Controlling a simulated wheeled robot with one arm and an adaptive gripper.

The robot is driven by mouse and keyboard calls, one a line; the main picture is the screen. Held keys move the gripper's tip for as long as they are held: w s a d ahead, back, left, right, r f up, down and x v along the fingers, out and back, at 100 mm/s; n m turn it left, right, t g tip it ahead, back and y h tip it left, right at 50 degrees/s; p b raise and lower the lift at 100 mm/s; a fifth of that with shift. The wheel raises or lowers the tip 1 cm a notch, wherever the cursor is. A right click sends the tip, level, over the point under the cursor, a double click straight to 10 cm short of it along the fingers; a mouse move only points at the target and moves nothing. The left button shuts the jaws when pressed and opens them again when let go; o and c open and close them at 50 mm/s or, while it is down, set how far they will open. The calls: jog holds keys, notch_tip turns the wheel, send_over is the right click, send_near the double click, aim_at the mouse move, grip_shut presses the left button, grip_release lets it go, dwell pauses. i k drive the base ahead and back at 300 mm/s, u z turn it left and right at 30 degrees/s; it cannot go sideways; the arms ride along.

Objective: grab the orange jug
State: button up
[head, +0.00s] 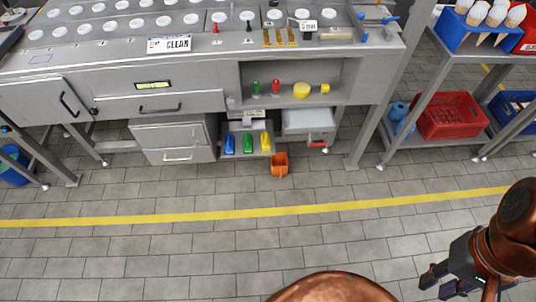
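An orange jug (279,164) stands on the tiled floor at the foot of the steel counter, a little right of the middle of the head view. Its top faces up and looks open. My gripper (440,284) is at the lower right, far from the jug and on the near side of the yellow floor line. Its two dark fingers are apart, with nothing seen between them.
The steel counter (190,108) spans the back, with blue, green and yellow items on a low shelf left of the jug. A rack with a red crate (450,115) stands at the right. The tiled floor between is clear, crossed by a yellow line (230,214).

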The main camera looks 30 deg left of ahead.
aim_at(279, 162)
jog(key=u, duration=0.95)
jog(key=i, duration=0.95)
jog(key=u, duration=0.95)
